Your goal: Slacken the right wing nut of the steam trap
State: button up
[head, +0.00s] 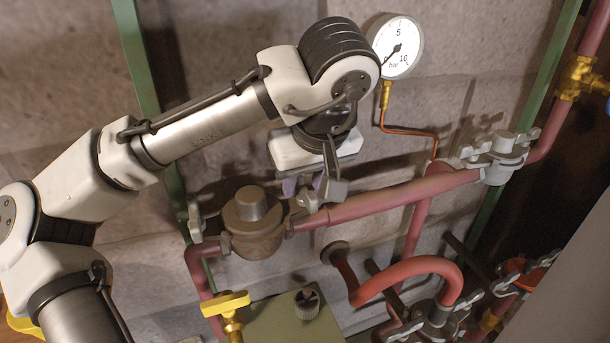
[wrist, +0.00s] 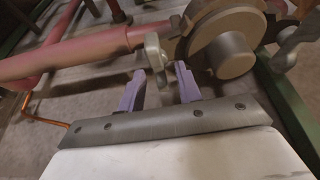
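The steam trap (head: 256,243), a dull brown round body with a thick cap, sits in the red pipe below my arm in the head view. In the wrist view the trap (wrist: 230,55) is at upper right. Its right wing nut (head: 307,201) is grey and partly behind my gripper. In the wrist view this wing nut (wrist: 154,52) stands in line with the gap between my two purple fingers. My gripper (wrist: 160,76) is open, with space visible on both sides of the nut. In the head view my gripper (head: 306,186) is mostly hidden by the wrist.
The trap's left wing nut (head: 195,222) is on its far side. A pressure gauge (head: 397,47) stands close behind my wrist. Another grey fitting with wing nuts (head: 500,158) is at right. A yellow valve handle (head: 225,303) and a bent red pipe (head: 410,268) lie below.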

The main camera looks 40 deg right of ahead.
jog(key=v, duration=1.4)
jog(key=shift+o, duration=0.5)
dwell(0.5)
